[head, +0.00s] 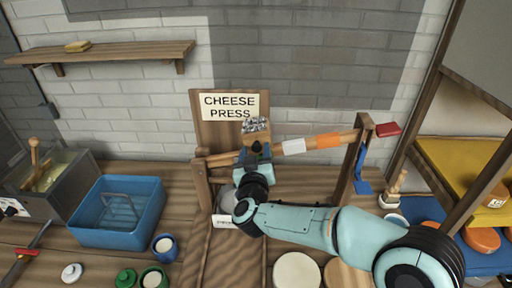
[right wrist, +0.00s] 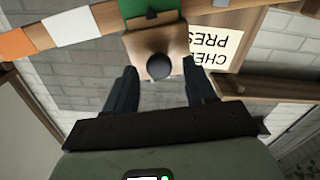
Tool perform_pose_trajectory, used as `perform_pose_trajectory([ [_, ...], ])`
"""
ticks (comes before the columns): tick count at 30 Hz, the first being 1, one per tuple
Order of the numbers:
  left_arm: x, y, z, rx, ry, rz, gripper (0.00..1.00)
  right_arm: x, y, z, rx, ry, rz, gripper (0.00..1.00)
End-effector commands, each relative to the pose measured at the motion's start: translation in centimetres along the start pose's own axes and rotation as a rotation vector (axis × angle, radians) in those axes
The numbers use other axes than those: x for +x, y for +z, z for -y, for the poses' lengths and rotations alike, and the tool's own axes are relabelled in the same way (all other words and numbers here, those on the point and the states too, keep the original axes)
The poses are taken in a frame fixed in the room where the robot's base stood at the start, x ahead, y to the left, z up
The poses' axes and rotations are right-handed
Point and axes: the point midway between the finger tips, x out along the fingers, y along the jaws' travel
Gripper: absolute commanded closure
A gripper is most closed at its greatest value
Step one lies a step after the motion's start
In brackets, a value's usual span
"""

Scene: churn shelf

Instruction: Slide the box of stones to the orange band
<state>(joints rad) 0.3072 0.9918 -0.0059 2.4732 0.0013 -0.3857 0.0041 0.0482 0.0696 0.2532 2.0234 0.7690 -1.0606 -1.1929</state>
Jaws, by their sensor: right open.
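The box of stones (head: 257,138), a small wooden box with grey stones on top, sits at the beam (head: 308,146) of the cheese press. The orange band (head: 328,140) is on the beam to the right of the box, past a white band (head: 293,147). My right gripper (head: 257,153) is in front of the box. In the right wrist view the open fingers (right wrist: 160,72) stand on either side of the dark round knob on the box (right wrist: 152,48). The orange band (right wrist: 14,44) also shows there, at the upper left. My left gripper is not in view.
A wooden post (head: 347,175) with a blue strap stands at the beam's right end. The sign board (head: 230,105) is behind. A blue basin (head: 117,212) and small pots are at left. Yellow and blue shelves with orange cheeses (head: 481,240) are at right.

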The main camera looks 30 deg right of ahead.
Motion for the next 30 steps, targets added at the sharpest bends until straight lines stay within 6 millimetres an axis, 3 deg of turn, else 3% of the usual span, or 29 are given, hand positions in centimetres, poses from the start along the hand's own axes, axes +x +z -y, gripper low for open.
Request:
perform_pose_trajectory([
  [5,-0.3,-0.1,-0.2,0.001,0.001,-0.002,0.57,1.3,0.0,0.0,0.0,0.001,0.0,0.45],
  [13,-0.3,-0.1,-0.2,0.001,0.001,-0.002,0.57,1.4,0.0,0.0,0.0,0.0,-0.001,0.45],
  [14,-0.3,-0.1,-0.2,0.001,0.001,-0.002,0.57,1.4,0.0,0.0,0.0,0.0,-0.001,0.48],
  [18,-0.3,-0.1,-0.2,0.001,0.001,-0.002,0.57,1.4,0.0,0.0,0.0,0.0,-0.001,0.94],
  [19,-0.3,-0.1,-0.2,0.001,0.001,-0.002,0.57,1.4,0.0,0.0,0.0,0.0,-0.001,1.0],
  [26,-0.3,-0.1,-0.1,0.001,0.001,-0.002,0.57,1.4,0.0,-0.5,-0.001,0.001,-0.001,1.0],
  [30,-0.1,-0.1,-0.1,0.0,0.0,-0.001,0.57,1.4,0.0,-2.4,-0.002,0.008,-0.001,1.0],
])
